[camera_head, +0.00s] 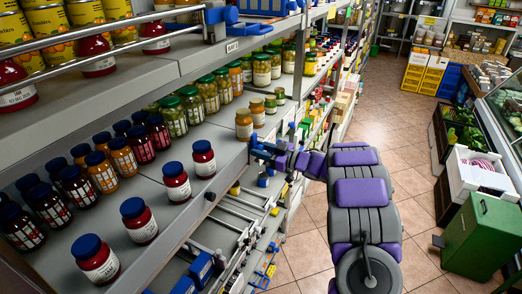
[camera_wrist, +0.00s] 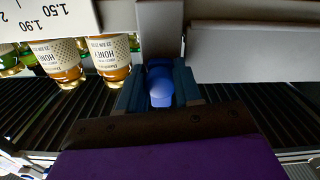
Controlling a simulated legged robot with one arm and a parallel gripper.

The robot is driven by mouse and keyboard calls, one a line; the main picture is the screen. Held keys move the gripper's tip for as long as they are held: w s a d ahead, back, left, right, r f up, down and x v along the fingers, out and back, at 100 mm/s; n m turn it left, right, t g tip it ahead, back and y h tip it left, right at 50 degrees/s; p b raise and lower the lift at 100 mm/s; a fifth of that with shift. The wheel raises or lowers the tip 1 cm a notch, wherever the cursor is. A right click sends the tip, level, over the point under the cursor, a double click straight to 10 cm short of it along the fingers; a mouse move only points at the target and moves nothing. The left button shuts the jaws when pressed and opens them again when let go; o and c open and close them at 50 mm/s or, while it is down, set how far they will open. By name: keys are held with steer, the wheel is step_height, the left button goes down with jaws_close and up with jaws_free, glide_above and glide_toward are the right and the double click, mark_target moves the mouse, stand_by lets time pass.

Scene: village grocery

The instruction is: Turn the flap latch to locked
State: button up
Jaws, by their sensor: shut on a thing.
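The flap latch shows in the wrist view as a rounded blue knob (camera_wrist: 160,85) at the shelf edge, beneath a grey upright piece. My gripper (camera_wrist: 159,95) has one dark blue finger on each side of the knob and is shut on it. In the camera_head view my purple and grey arm reaches in from the right, and my gripper (camera_head: 262,151) is at the shelf's front edge. The latch itself is hard to make out there. I cannot tell which way the latch is turned.
Honey jars (camera_wrist: 110,57) stand close left of my gripper in the wrist view. Red jars with blue lids (camera_head: 177,182) line the shelf (camera_head: 200,150) front. A green bin (camera_head: 480,236) and a white crate (camera_head: 480,180) stand right across the tiled aisle.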

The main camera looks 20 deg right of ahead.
steer(key=shift+n+b, duration=0.3)
steer(key=shift+b, duration=0.1)
steer(key=shift+d+f+n+b, duration=0.1)
steer(key=shift+f+n+b, duration=0.1)
steer(key=shift+n+b, duration=0.8)
steer(key=n+b, duration=0.6)
steer(key=b, duration=0.1)
steer(key=n+b, duration=0.4)
steer(key=b, duration=0.2)
steer(key=shift+f+n, duration=0.1)
steer(key=shift+n, duration=0.2)
steer(key=n+b, duration=0.4)
steer(key=b, duration=0.1)
steer(key=shift+n, duration=0.3)
steer(key=o, duration=1)
steer(key=shift+r, duration=0.2)
steer(key=shift+o, duration=0.2)
